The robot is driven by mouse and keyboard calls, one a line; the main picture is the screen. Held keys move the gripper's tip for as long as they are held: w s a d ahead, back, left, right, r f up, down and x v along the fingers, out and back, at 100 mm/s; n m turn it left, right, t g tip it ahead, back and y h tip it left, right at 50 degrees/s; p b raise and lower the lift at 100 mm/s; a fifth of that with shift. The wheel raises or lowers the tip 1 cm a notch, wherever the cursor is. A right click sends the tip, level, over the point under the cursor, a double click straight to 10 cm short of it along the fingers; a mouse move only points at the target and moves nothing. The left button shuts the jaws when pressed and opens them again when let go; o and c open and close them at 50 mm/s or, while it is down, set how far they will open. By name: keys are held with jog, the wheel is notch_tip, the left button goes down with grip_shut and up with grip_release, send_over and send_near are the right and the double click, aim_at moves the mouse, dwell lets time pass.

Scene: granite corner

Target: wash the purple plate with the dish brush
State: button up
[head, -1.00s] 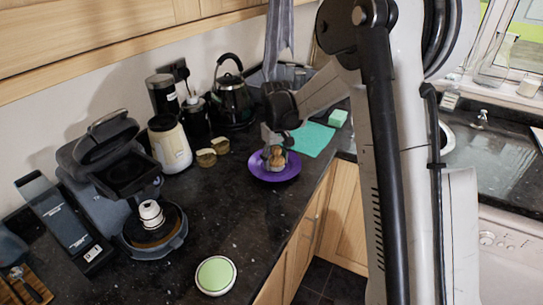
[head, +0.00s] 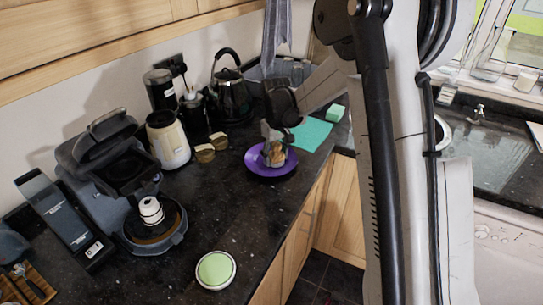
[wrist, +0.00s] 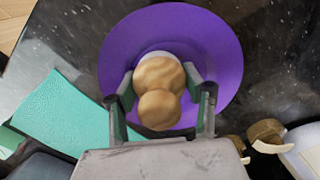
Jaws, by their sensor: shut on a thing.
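The purple plate (head: 254,161) lies flat on the dark counter near its front edge; it fills the middle of the wrist view (wrist: 214,42). My gripper (wrist: 160,84) is over the plate, with its fingers on both sides of a rounded wooden piece, which I take to be the dish brush (wrist: 157,75). The brush stands roughly upright over the middle of the plate, with a pale rim showing beneath the wood. Its underside is hidden, so I cannot tell whether it touches the plate. In the head view my gripper (head: 274,137) partly covers the brush.
A teal cloth (head: 311,134) and a small green block (head: 336,113) lie behind the plate. A green-topped disc (head: 215,270) lies on the front counter, with clear counter between.

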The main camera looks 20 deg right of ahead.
jog(key=shift+s+d+f, duration=0.1)
jog(key=shift+s+d, duration=0.2)
jog(key=shift+d, duration=0.05)
jog(key=shift+w+a+b, duration=0.15)
jog(key=shift+w+b, duration=0.05)
jog(key=shift+b, duration=0.15)
jog(key=shift+w+a, duration=0.75)
jog(key=shift+a, duration=0.2)
jog(key=shift+w+a+r+p, duration=0.1)
jog(key=shift+r+p, duration=0.15)
jog(key=shift+r, duration=0.55)
jog(key=shift+w+a+r+p, duration=0.1)
jog(key=shift+a+r+p, duration=0.1)
jog(key=shift+r, duration=0.55)
jog(key=shift+w+a+r+p, duration=0.1)
jog(key=shift+r+p, duration=0.15)
jog(key=shift+r, duration=0.55)
notch_tip(320, 180, up, 4)
jog(key=shift+f+p, duration=0.2)
jog(key=shift+p, duration=0.5)
